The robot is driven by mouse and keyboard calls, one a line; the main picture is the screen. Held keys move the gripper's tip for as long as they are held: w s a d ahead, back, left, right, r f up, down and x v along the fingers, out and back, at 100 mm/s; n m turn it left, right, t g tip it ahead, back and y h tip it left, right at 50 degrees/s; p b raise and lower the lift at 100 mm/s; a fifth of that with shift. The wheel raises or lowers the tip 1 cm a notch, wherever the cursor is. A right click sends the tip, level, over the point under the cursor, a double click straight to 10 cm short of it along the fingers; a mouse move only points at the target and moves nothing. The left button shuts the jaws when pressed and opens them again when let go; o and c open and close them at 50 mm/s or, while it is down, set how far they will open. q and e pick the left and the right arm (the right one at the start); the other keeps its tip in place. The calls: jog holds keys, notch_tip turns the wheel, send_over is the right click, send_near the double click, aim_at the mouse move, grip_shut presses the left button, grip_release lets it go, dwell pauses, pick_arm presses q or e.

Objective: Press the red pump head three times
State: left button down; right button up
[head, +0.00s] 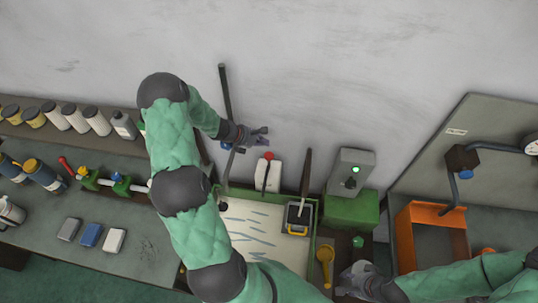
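The red pump head (268,156) sits on top of a white bottle (262,178) behind the tray, near the wall. A dark lever or rod crosses in front of the bottle. My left gripper (264,136) is just above and slightly left of the pump head in the picture. Its fingers look spread with nothing between them; I cannot tell its height over the pump. My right gripper (346,282) is low in the picture, right of the yellow scoop. Its fingertips are too unclear to tell open from shut.
A green-rimmed tray (311,243) with pale liquid lies in front of the pump. A green box with a grey unit (351,172) stands to its right. An orange bin (403,246) is further right. Bottles and jars line the left shelf (75,146).

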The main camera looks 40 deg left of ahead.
aim_at(267, 155)
dwell(0.9)
pick_arm(q)
jog(key=shift+w+r+n+b, duration=0.1)
jog(key=shift+r+n+b, duration=0.15)
jog(key=shift+n+b, duration=0.45)
jog(key=shift+w+d+r+n+t+y+b, duration=0.1)
jog(key=shift+d+r+n+y+b, duration=0.15)
jog(key=shift+r+n+b, duration=0.7)
jog(key=shift+w+d+r+n+t+y+b, duration=0.2)
jog(key=shift+n+b, duration=0.8)
jog(key=shift+n, duration=1.25)
jog(key=shift+s+d+r+n+y+b, duration=0.2)
jog(key=shift+r+n+b, duration=0.65)
jog(key=shift+n, duration=0.75)
jog(key=shift+w+f, duration=0.1)
jog(key=shift+f, duration=0.1)
jog(key=shift+f, duration=0.15)
notch_tip(267, 155, down, 8)
jog(key=b, duration=0.8)
jog(key=shift+a+f+b, duration=0.1)
jog(key=shift+f+b, duration=0.2)
jog(key=shift+b, duration=0.1)
jog(key=shift+f, duration=0.1)
